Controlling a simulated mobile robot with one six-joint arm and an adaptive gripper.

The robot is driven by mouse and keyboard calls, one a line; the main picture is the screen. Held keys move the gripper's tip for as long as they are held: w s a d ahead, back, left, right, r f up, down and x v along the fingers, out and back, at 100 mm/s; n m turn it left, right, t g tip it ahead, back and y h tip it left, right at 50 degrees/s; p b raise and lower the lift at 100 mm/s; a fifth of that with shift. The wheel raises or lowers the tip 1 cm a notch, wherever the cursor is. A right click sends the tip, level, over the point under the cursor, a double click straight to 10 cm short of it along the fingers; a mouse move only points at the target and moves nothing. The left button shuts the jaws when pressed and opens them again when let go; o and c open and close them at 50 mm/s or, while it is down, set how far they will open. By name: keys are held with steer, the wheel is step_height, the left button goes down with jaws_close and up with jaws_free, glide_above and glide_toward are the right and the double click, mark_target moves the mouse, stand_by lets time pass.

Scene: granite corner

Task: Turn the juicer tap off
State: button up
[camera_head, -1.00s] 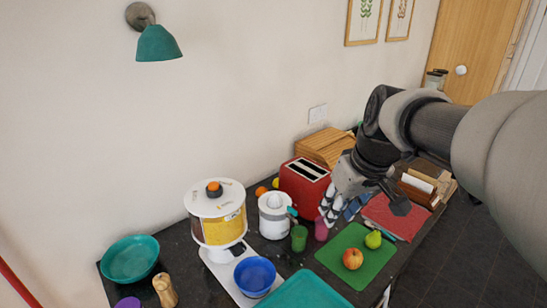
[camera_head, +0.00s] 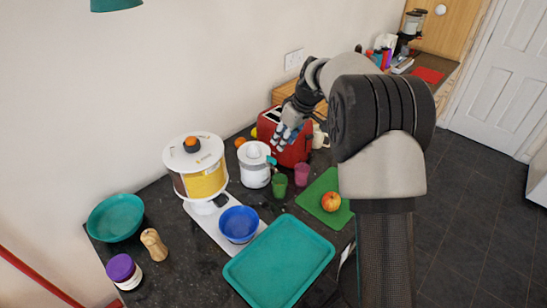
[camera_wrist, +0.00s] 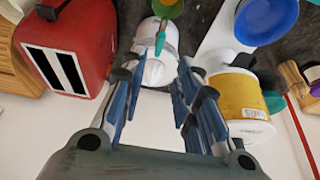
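The white juicer (camera_head: 256,172) stands on the dark counter between the cereal dispenser and the red toaster. Its teal tap (camera_head: 271,160) sticks out on its right front side, above the green cup (camera_head: 280,186). My gripper (camera_head: 283,136) is above the counter, in front of the toaster and up and right of the juicer, apart from the tap. In the wrist view the juicer (camera_wrist: 152,70) shows between and beyond the spread fingers of my gripper (camera_wrist: 158,80), with the teal tap (camera_wrist: 160,40) near the top. The gripper is open and empty.
The red toaster (camera_head: 297,152) is close behind my gripper. The cereal dispenser (camera_head: 200,182) stands left of the juicer. A pink cup (camera_head: 302,175), a green board (camera_head: 318,204) with an apple (camera_head: 331,202), a blue bowl (camera_head: 239,225) and a teal tray (camera_head: 262,283) are nearby.

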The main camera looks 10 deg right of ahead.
mark_target(273, 158)
steer(key=b+x, duration=0.1)
steer(key=x, duration=1)
steer(key=shift+a, duration=0.1)
steer(key=shift+c, duration=0.4)
jaws_close()
